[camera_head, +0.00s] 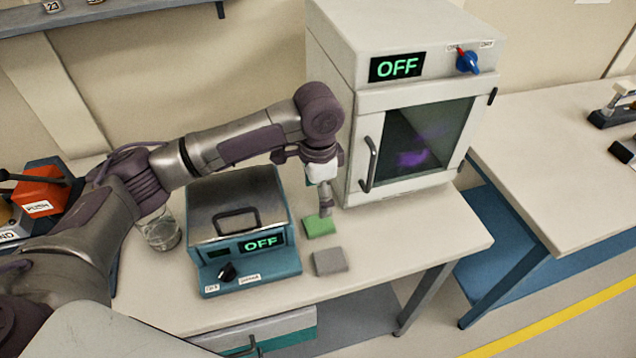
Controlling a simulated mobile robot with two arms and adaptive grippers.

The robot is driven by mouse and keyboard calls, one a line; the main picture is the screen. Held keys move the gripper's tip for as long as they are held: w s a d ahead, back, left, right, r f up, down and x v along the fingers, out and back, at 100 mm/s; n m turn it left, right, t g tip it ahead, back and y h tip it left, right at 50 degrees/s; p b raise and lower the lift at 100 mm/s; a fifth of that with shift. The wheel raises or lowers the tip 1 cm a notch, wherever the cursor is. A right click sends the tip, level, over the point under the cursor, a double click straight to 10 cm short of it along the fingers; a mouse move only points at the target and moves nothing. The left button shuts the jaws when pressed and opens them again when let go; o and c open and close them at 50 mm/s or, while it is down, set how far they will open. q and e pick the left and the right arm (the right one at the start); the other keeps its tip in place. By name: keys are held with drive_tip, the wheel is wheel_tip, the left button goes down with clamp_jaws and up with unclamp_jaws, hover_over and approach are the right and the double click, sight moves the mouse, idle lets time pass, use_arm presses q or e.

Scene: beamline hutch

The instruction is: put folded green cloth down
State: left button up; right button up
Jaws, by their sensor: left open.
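The folded green cloth (319,227) lies on the pale bench top, between the blue-cased device and the white oven. My left gripper (325,208) points down right above the cloth's back edge. It is open, with its fingertips at or just over the cloth; I cannot tell whether they touch it. The left arm comes in from the left and passes over the blue-cased device. My right gripper is not in view.
A grey folded cloth or block (330,262) lies just in front of the green one. The blue-cased device (246,230) reads OFF, as does the white oven (411,130). A glass beaker (161,233) stands at left. Bench top is clear to the right.

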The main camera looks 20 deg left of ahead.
use_arm(q)
drive_tip(key=shift+r, duration=2.3)
